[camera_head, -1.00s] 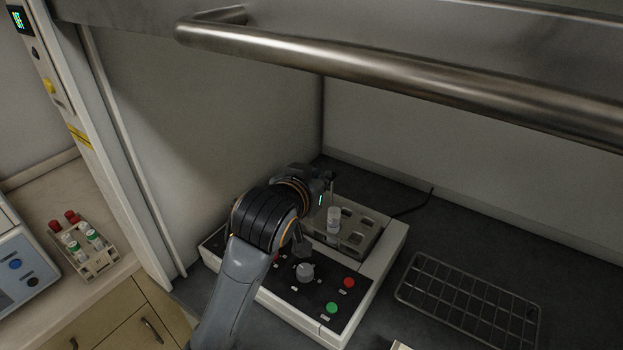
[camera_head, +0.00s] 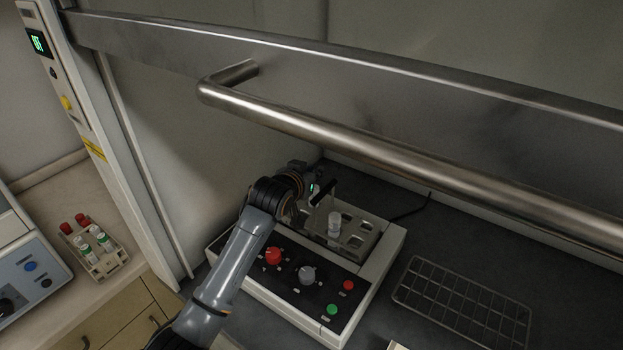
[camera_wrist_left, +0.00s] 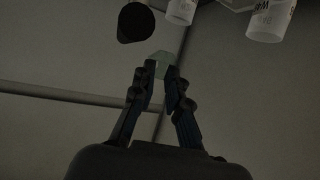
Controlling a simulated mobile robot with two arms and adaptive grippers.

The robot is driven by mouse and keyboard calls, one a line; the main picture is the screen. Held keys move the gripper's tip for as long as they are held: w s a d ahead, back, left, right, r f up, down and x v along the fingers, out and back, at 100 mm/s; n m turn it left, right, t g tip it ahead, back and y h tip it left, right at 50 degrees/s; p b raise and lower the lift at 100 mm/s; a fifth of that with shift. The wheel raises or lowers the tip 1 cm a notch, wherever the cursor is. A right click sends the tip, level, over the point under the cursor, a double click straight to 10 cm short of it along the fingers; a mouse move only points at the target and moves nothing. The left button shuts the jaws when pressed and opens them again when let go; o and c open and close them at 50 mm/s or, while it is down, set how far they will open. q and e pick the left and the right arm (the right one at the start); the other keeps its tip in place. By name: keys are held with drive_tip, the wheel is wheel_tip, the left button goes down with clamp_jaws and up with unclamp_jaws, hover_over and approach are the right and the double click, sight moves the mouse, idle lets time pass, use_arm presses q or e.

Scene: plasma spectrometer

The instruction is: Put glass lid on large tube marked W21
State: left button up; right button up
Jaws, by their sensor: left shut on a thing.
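My left gripper (camera_head: 322,192) is over the back left part of the heater block (camera_head: 378,236), behind and left of a white-labelled tube (camera_head: 335,222) standing there. In the left wrist view my left gripper (camera_wrist_left: 160,74) is shut on a small pale, greenish see-through piece, the glass lid (camera_wrist_left: 161,60). The lid is too small to make out in the head view. The left wrist view also shows a labelled tube (camera_wrist_left: 271,20) at the top right, its marking partly cut off, and a second white tube (camera_wrist_left: 181,10). I cannot read W21. My right gripper is out of view.
The block's front panel has a red knob (camera_head: 273,256), a grey knob (camera_head: 307,275) and buttons. A wire rack (camera_head: 462,302) lies right of it. The hood sash handle (camera_head: 400,158) crosses above. A rack of capped tubes (camera_head: 97,250) stands outside, left. A dark cylinder (camera_wrist_left: 136,22) is near the lid.

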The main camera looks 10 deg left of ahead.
use_arm(q)
drive_tip(key=f+p, duration=0.1)
drive_tip(key=f, duration=0.2)
drive_tip(key=shift+w+a+p, duration=0.1)
drive_tip(key=shift+w+p, duration=0.1)
drive_tip(key=shift+p, duration=0.2)
drive_tip(key=shift+f, duration=0.35)
drive_tip(key=shift+f, duration=0.2)
drive_tip(key=o, duration=0.5)
drive_tip(key=shift+c, duration=0.2)
drive_tip(key=shift+r, duration=0.1)
drive_tip(key=shift+r, duration=0.15)
